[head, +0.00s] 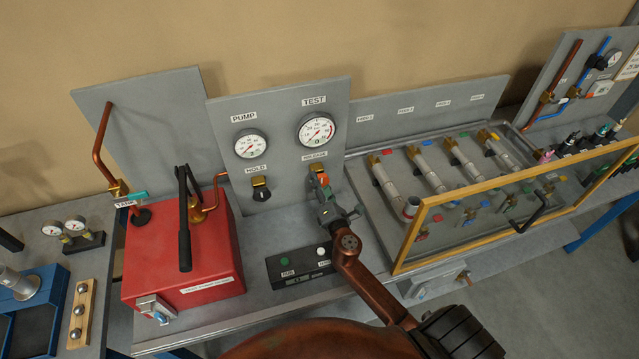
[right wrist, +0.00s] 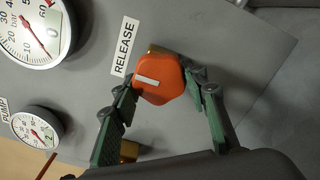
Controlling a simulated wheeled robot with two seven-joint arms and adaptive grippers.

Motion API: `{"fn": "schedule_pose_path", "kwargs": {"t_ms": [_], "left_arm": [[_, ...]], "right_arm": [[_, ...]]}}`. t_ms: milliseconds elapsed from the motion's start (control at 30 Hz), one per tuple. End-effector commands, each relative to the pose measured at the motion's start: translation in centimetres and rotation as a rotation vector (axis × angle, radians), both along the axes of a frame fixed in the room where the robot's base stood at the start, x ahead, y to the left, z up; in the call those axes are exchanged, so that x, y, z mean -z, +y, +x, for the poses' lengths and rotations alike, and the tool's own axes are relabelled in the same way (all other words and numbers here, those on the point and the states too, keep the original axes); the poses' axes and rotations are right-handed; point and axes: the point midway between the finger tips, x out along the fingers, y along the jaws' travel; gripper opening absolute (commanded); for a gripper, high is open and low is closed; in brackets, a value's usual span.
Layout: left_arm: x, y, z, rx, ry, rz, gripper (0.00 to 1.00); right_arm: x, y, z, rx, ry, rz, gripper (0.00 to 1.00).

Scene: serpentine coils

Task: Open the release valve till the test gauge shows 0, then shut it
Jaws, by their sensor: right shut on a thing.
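The release valve's orange knob (head: 322,180) stands on the grey panel under the RELEASE label. My right gripper (head: 328,196) is shut on this knob; the right wrist view shows one finger on each side of the knob (right wrist: 158,80). The knob's white bar lies roughly crosswise to the label's line of text. The test gauge (head: 316,130) is above the knob. In the right wrist view, the test gauge (right wrist: 30,25) is cut off; its green figure looks like 0 and its red needle lies near the scale's low end. My left gripper is not in view.
Left of the valve are the pump gauge (head: 250,145) and the HOLD valve (head: 261,189). A red pump box (head: 190,260) with a black lever stands further left. A small black button box (head: 298,267) sits below. A yellow-framed guard (head: 425,232) stands close right of my right arm.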

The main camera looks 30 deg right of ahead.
Motion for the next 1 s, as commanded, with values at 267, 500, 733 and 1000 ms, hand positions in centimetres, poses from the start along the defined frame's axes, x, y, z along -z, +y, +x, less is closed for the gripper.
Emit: {"fn": "schedule_pose_path", "kwargs": {"t_ms": [267, 500, 733, 1000], "left_arm": [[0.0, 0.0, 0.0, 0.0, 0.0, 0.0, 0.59], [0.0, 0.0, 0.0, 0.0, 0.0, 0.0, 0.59], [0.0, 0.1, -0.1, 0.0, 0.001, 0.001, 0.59], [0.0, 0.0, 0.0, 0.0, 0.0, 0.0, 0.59]], "right_arm": [[0.0, 0.0, 0.0, -0.001, -0.001, 0.002, 0.56], [0.0, 0.0, 0.0, 0.0, 0.0, 0.001, 0.59], [0.1, 0.3, -1.4, 0.0, 0.001, 0.001, 0.59], [0.2, 1.6, -6.7, 0.001, 0.002, 0.003, 0.59]]}}
